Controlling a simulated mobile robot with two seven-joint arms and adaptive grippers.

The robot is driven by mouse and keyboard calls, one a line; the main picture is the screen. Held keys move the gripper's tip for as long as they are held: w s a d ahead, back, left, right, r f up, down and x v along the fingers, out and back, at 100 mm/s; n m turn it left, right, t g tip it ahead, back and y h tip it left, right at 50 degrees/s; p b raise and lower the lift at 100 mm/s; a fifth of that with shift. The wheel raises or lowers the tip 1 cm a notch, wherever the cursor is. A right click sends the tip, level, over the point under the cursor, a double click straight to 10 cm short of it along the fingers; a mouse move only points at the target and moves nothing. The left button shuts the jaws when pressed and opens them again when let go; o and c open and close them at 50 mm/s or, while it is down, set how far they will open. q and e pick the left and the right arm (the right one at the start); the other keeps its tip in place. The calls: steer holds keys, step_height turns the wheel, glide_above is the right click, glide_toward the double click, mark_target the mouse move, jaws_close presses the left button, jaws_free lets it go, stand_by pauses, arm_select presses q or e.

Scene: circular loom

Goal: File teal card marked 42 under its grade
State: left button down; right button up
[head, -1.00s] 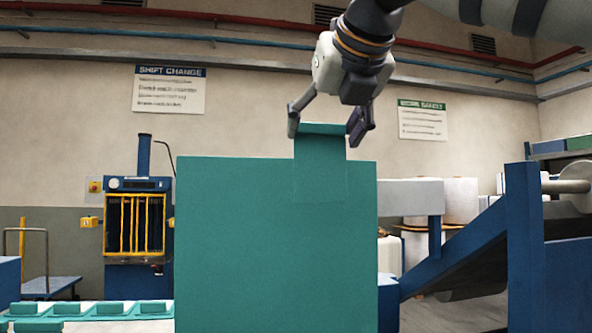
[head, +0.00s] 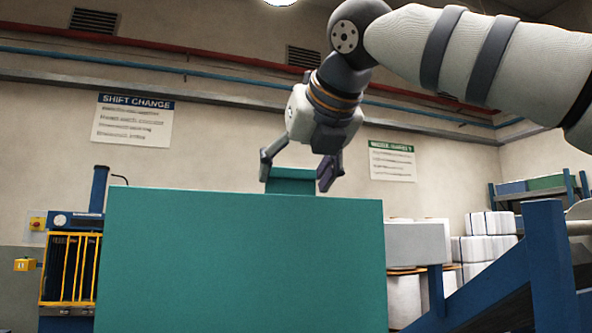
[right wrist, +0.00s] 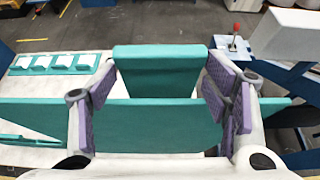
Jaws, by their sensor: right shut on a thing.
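A large teal panel (head: 245,260), seemingly the card, fills the lower middle of the head view; no 42 shows on it. A narrower teal tab (head: 291,184) stands above its top edge. My right gripper (head: 298,184) is shut on the tab, one finger at each side. In the right wrist view the purple pads flank the tab (right wrist: 157,72), and the panel (right wrist: 155,125) runs wide across below it. The panel's lower edge is out of the head view. My left gripper is not in view.
A press with a yellow guard (head: 70,268) stands back left. A blue frame (head: 548,255) and white rolls (head: 405,295) are at the right.

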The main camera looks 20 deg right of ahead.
mark_target(291, 238)
steer(key=shift+s+f, duration=0.25)
steer(key=shift+s, duration=0.2)
steer(key=shift+s+f, duration=0.2)
steer(key=shift+f, duration=0.15)
steer(key=shift+w+f, duration=0.2)
steer(key=shift+f, duration=2.25)
steer(key=shift+s+r, duration=0.15)
steer(key=shift+s, duration=0.1)
steer(key=shift+w, duration=0.2)
steer(key=shift+f, duration=0.4)
steer(key=shift+f, duration=0.8)
